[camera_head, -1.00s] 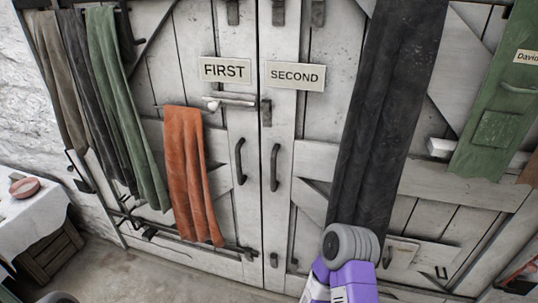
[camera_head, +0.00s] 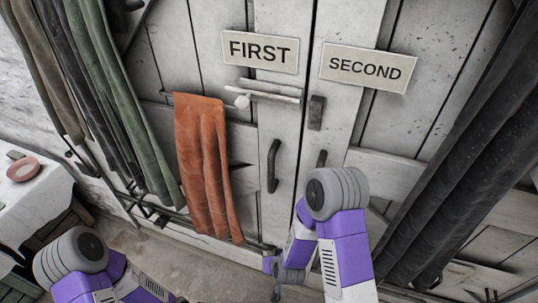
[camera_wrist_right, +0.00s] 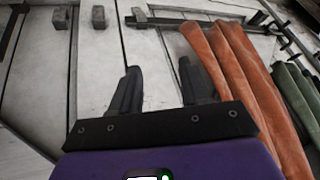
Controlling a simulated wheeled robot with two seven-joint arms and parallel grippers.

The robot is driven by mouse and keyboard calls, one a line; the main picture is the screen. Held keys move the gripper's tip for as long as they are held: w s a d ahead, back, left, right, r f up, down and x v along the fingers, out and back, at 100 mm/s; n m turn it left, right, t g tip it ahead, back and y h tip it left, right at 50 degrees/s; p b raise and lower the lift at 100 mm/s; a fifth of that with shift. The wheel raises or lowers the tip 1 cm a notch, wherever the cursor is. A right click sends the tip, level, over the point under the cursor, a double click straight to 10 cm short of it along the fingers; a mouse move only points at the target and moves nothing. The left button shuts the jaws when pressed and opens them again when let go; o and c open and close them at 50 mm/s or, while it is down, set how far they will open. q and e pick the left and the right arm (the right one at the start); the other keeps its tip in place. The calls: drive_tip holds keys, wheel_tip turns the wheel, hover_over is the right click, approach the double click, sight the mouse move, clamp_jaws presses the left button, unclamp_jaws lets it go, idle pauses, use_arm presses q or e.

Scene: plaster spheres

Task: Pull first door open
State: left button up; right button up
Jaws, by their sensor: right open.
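The first door (camera_head: 190,50) is a white plank door with a "FIRST" sign (camera_head: 260,50). It looks shut against the second door (camera_head: 440,120). Its dark vertical pull handle (camera_head: 273,165) is on its right side, with nothing touching it in the head view. My right gripper is open and empty in the right wrist view (camera_wrist_right: 158,80), its two dark fingers apart before the planks. In the head view its arm reaches in below the handle. I cannot make out the handle in the wrist view. My left arm shows at lower left, its gripper out of view.
An orange cloth (camera_head: 205,165) hangs on the first door, left of the handle. Green and dark cloths (camera_head: 125,100) hang farther left. A latch bar (camera_head: 265,92) lies under the sign. A draped table (camera_head: 30,200) stands at left. A dark drape (camera_head: 455,160) hangs right.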

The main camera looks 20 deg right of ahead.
drive_tip(key=w+r+t+h, duration=0.1)
drive_tip(key=w+r+t, duration=0.2)
drive_tip(key=w+r, duration=0.3)
drive_tip(key=m+t+h+p, duration=0.2)
drive_tip(key=t+h, duration=0.4)
drive_tip(key=t, duration=0.2)
approach(271, 166)
drive_tip(key=w, duration=0.3)
drive_tip(key=shift+w+d+r+h, duration=0.15)
drive_tip(key=shift+w+d+h, duration=0.15)
drive_tip(key=shift+w+d, duration=0.25)
drive_tip(key=x, duration=0.7)
drive_tip(key=shift+s, duration=0.1)
drive_tip(key=shift+c, duration=0.3)
clamp_jaws()
